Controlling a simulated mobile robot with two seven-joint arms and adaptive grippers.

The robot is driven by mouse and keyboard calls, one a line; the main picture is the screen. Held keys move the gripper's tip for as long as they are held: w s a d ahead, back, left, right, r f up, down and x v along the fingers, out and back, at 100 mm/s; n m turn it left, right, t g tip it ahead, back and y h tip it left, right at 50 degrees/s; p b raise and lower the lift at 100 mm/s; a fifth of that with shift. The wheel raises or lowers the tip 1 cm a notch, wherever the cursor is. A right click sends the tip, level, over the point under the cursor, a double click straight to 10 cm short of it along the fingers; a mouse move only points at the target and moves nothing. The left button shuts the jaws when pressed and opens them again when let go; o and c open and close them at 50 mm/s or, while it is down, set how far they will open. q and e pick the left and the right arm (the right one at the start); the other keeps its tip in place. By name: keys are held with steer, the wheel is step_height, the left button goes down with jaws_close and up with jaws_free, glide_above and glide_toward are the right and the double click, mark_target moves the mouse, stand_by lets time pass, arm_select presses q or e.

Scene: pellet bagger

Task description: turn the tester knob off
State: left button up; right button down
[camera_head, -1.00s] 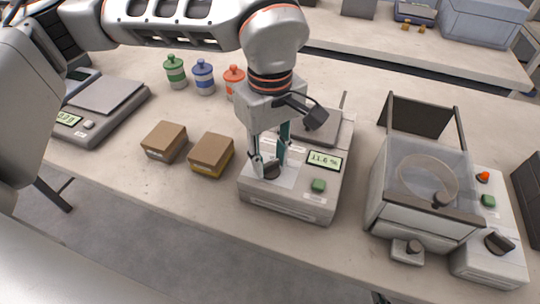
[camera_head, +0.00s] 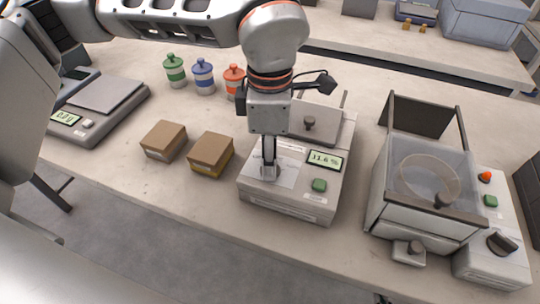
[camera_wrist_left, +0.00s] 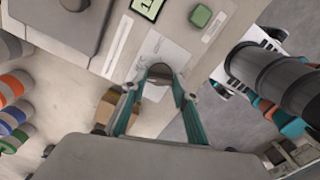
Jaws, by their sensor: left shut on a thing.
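The tester (camera_head: 290,205) is a pale grey box on the bench, with a lit display (camera_head: 325,160) reading 11.6 %, a green button (camera_head: 319,185) and a lidded top (camera_head: 318,125). My left gripper (camera_head: 268,172) points straight down at the front left of its panel, shut on the dark tester knob. The fingers hide most of the knob in the head view. In the left wrist view the knob (camera_wrist_left: 158,74) sits between the two fingertips (camera_wrist_left: 161,82), beside a white printed label. My right gripper is out of view.
Two brown boxes (camera_head: 163,141) (camera_head: 211,153) stand left of the tester. Green, blue and orange-topped bottles (camera_head: 203,76) are behind them. A scale (camera_head: 95,105) is at the far left. A clear-walled machine (camera_head: 420,190) with a dark knob stands to the right.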

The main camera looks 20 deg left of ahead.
arm_select(q)
steer(key=n, duration=0.4)
steer(key=shift+n, duration=2.2)
steer(key=o, duration=1.1)
steer(key=shift+r, duration=0.1)
step_height(320, 180, up, 12)
steer(key=shift+f, duration=0.1)
